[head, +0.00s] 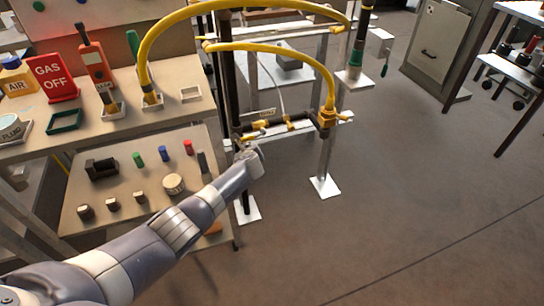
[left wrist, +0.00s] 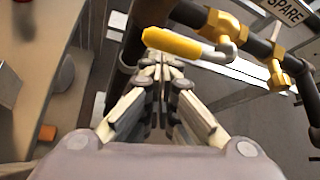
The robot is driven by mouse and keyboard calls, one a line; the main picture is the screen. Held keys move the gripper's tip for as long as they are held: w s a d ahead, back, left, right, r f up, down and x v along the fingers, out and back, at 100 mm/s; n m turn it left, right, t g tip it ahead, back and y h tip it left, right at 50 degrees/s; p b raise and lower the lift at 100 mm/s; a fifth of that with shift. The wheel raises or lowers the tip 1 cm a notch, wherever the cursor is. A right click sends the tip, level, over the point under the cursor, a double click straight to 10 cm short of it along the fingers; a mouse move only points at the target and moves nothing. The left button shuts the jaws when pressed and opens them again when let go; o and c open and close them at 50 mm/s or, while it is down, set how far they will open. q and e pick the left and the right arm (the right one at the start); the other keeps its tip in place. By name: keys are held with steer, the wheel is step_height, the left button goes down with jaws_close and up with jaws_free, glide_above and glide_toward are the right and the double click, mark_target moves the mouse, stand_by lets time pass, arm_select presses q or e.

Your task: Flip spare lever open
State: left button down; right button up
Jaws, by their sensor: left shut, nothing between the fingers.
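The spare lever has a yellow handle (left wrist: 180,45), seen large in the left wrist view. It runs roughly sideways from its metal pivot at the right end, beside the dark pipe. A SPARE label (left wrist: 284,10) is above the pipe at the upper right, and the small label plate (head: 257,115) shows in the head view. My left gripper (left wrist: 161,66) is shut and empty, its tips close to the handle's left part; I cannot tell whether they touch. In the head view my left gripper (head: 246,150) is at the left post of the frame, partly hiding the lever area. My right gripper is not in view.
Yellow hoses (head: 255,47) arch over the pipe frame. A bench (head: 200,105) with a red GAS OFF sign (head: 54,78) stands at the left, with a lower shelf (head: 135,175) of small parts. Open floor (head: 400,210) lies at the right.

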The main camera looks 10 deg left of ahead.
arm_select(q)
steer(key=shift+w+r, duration=0.15)
steer(key=shift+r, duration=0.05)
stand_by(0.3)
steer(key=v, duration=1.2)
steer(key=shift+f, duration=0.25)
stand_by(0.4)
